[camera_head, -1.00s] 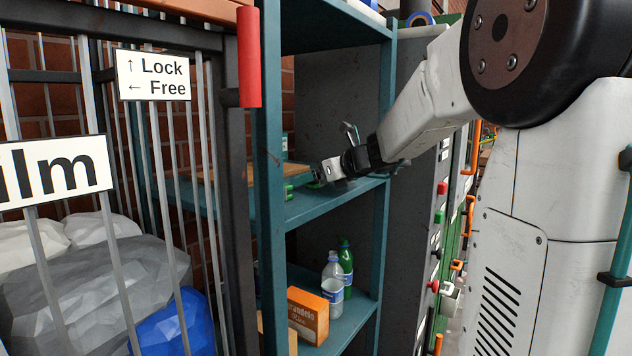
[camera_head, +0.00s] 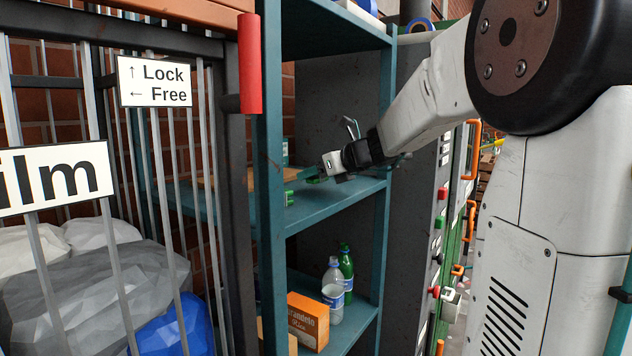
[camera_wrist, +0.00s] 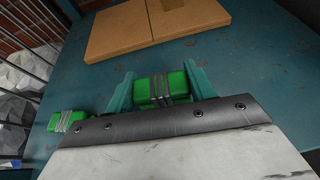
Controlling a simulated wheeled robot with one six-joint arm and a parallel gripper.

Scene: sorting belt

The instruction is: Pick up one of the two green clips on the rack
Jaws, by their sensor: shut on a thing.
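One green clip (camera_wrist: 176,84) with grey bands sits between the two teal fingers of my gripper (camera_wrist: 160,92) in the wrist view, and the fingers are shut on it. In the head view my gripper (camera_head: 318,176) is over the teal middle shelf of the rack (camera_head: 330,203), with a bit of green at its tip. The second green clip (camera_wrist: 68,121) lies on the shelf to the left of my gripper in the wrist view. It also shows on the shelf in the head view (camera_head: 289,197). I cannot tell whether the held clip still touches the shelf.
A brown cardboard piece (camera_wrist: 118,32) lies on the shelf beyond my gripper. Bottles (camera_head: 333,290) and an orange box (camera_head: 308,322) stand on the shelf below. A barred cage (camera_head: 110,180) is at left. Bare shelf lies to the right in the wrist view.

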